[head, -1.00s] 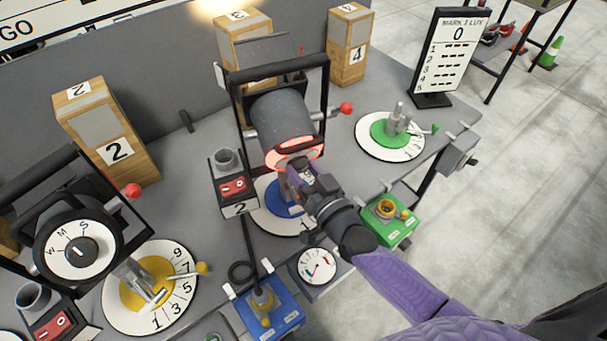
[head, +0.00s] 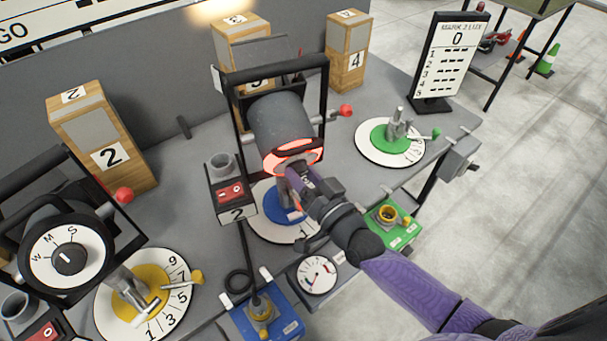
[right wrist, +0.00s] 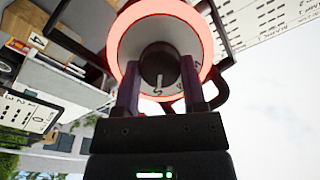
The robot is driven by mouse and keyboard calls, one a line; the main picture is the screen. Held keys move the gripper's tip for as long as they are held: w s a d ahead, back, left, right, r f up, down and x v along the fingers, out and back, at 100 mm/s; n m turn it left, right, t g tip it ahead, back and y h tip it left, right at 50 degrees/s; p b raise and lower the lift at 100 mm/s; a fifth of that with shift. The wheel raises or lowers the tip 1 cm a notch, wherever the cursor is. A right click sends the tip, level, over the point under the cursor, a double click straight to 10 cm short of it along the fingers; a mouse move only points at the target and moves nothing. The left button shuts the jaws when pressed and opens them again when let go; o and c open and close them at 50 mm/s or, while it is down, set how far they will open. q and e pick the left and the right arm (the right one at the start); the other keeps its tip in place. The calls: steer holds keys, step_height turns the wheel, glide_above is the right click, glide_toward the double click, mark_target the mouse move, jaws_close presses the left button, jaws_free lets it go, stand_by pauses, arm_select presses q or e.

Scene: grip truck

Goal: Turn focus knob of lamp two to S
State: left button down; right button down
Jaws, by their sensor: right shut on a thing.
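Lamp two (head: 280,122) is a dark grey cylinder in a black yoke, with a glowing red ring around its front face. My right gripper (head: 292,172) is at that face, its arm coming in from the lower right. In the right wrist view its two purple fingers (right wrist: 160,88) are shut on the dark round focus knob (right wrist: 160,58), one on each side. The knob's white mark points down in the picture, toward a letter that looks like S on the white dial (right wrist: 135,40). Other dial letters are partly hidden. My left gripper is not in view.
A blue disc base (head: 283,205) lies under lamp two, with a red-switch box (head: 230,190) beside it. Another lamp with a W-M-S dial (head: 68,257) stands at left. A green box (head: 402,235) and a round gauge (head: 317,275) are near the bench's front edge.

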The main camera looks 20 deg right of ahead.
steer(key=shift+c, duration=2)
jaws_free()
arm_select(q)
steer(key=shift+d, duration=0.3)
arm_select(e)
steer(key=shift+o, duration=1.3)
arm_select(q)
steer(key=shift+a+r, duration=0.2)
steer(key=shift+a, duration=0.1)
arm_select(e)
steer(key=v, duration=1)
steer(key=shift+f, duration=0.1)
